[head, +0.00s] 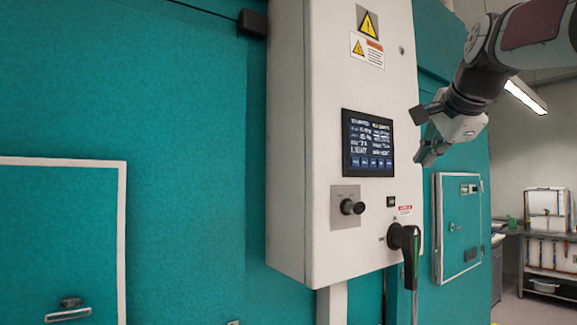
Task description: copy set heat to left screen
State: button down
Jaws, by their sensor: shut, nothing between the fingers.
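A screen (367,144) with a dark face and rows of pale text is set in the front of a tall white control box (290,130). A row of blue buttons runs along its lower edge. The text is too small to read surely. My gripper (420,163) is shut and empty, just right of the screen, at about its mid-to-lower height. I cannot tell whether it touches the box. A small panel (468,189) shows on the chamber wall farther right; I cannot read it. No other large screen shows.
Below the screen are a black knob (352,207) on a grey plate and a black rotary handle (408,250). The box juts out from the teal chamber wall (190,120). A white-framed door (60,240) is at lower left. A metal bench (548,236) stands at far right.

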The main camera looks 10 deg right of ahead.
aim_at(373, 163)
jog(key=w+a, duration=0.3)
jog(key=w, duration=0.5)
jog(key=shift+w, duration=0.15)
jog(key=shift+w, duration=0.15)
dwell(1.5)
jog(key=shift+w+a, duration=0.15)
jog(key=shift+w, duration=0.1)
jog(key=shift+w+a+p, duration=0.1)
jog(key=shift+w+p, duration=0.2)
jog(key=shift+p, duration=0.05)
dwell(0.5)
dwell(0.4)
jog(key=shift+s+d, duration=0.25)
jog(key=shift+s, duration=0.45)
jog(key=shift+s, duration=0.1)
